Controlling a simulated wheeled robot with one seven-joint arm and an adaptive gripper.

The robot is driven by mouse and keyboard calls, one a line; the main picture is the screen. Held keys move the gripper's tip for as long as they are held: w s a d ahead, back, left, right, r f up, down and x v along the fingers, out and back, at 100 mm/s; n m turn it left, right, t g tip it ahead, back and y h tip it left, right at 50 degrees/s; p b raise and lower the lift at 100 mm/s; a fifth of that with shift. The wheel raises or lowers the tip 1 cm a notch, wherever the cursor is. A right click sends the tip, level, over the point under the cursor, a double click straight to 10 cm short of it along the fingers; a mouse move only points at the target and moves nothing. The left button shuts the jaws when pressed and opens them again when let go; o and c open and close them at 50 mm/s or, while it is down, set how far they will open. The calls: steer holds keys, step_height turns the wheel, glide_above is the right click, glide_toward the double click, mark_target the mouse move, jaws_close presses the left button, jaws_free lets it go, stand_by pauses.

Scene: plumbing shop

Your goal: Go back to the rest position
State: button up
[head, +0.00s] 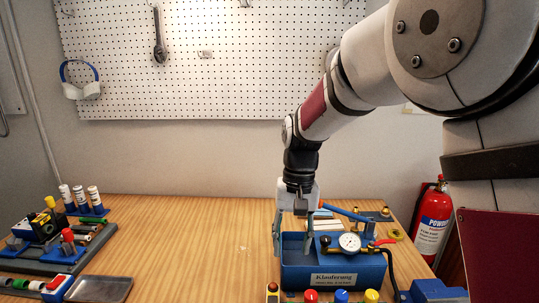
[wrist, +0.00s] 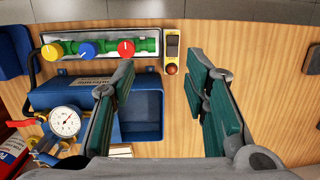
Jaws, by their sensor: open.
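My gripper (head: 294,238) points down over the left part of the blue box in the head view. In the wrist view the blue box (wrist: 70,97) lies to the left, partly behind the left finger. I cannot tell how high the fingertips are above the table.
A rail of coloured knobs (wrist: 102,48) stands beside the box, with a small switch unit (wrist: 172,52) next to it. A fixture board (head: 60,258) and a metal tray (head: 100,289) are at the left. A fire extinguisher (head: 432,222) stands at the right. The table's middle (head: 190,235) is clear.

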steer(key=s+d+r+t, duration=0.3)
steer(key=s+d+r, duration=0.5)
steer(key=s+r, duration=0.15)
steer(key=s+d+r+t, duration=0.1)
steer(key=s+d+t, duration=0.1)
steer(key=s, duration=0.4)
steer(key=s+d+r+t, duration=0.2)
steer(key=s+d, duration=0.2)
steer(key=s, duration=0.2)
steer(key=shift+s+h, duration=0.2)
steer(key=shift+h, duration=0.2)
